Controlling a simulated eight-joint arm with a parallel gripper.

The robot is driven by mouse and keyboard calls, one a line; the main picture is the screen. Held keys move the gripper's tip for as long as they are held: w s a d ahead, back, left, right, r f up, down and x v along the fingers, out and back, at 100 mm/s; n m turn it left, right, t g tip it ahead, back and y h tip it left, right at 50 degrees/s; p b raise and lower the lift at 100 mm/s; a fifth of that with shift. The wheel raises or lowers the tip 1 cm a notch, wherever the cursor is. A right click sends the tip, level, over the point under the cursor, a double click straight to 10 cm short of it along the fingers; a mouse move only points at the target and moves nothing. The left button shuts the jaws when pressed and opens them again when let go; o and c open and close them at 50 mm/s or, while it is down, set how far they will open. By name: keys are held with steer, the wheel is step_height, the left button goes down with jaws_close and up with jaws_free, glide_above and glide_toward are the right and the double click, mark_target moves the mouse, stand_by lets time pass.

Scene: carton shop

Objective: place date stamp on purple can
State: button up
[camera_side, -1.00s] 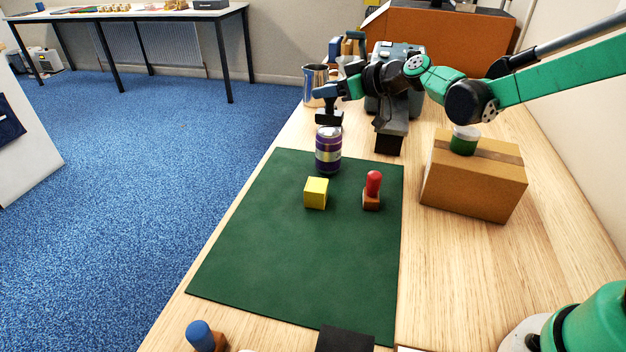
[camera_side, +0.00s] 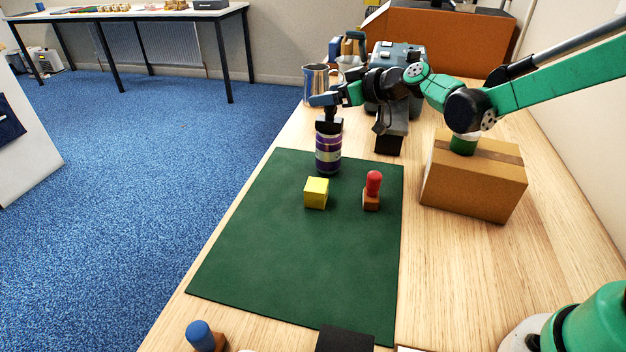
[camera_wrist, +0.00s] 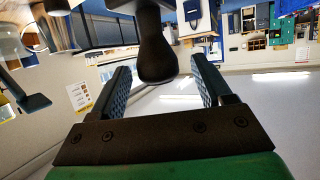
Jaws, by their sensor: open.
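The date stamp (camera_side: 328,124), black with a dark handle, stands upright on top of the purple can (camera_side: 328,154), with its base meeting the can's top. The can stands at the far edge of the green mat (camera_side: 290,245). My gripper (camera_side: 324,99) is at the stamp's handle, above the can. In the wrist view my gripper (camera_wrist: 160,75) is open, with its two blue fingers either side of the black stamp (camera_wrist: 157,55) and a gap on both sides. The can is not clearly seen in that view.
A yellow cube (camera_side: 316,193) and a red-handled stamp (camera_side: 372,190) stand on the mat nearer the camera. A carton (camera_side: 475,182) with a green can (camera_side: 463,144) on it stands right, under my arm. A metal jug (camera_side: 315,82) is behind the purple can. The near mat is clear.

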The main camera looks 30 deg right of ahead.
steer(key=v, duration=1.1)
steer(key=s+a+f+m+g+h, duration=0.1)
steer(key=s+f+m+g+h, duration=0.1)
steer(key=s, duration=0.5)
steer(key=s+a+f+m+g+h, duration=0.1)
steer(key=s+f+m+g+h, duration=0.1)
steer(key=s, duration=0.5)
steer(key=shift+s+a+f+g+h, duration=0.15)
steer(key=shift+a+f+g+h, duration=0.1)
steer(key=shift+f+g+h, duration=0.45)
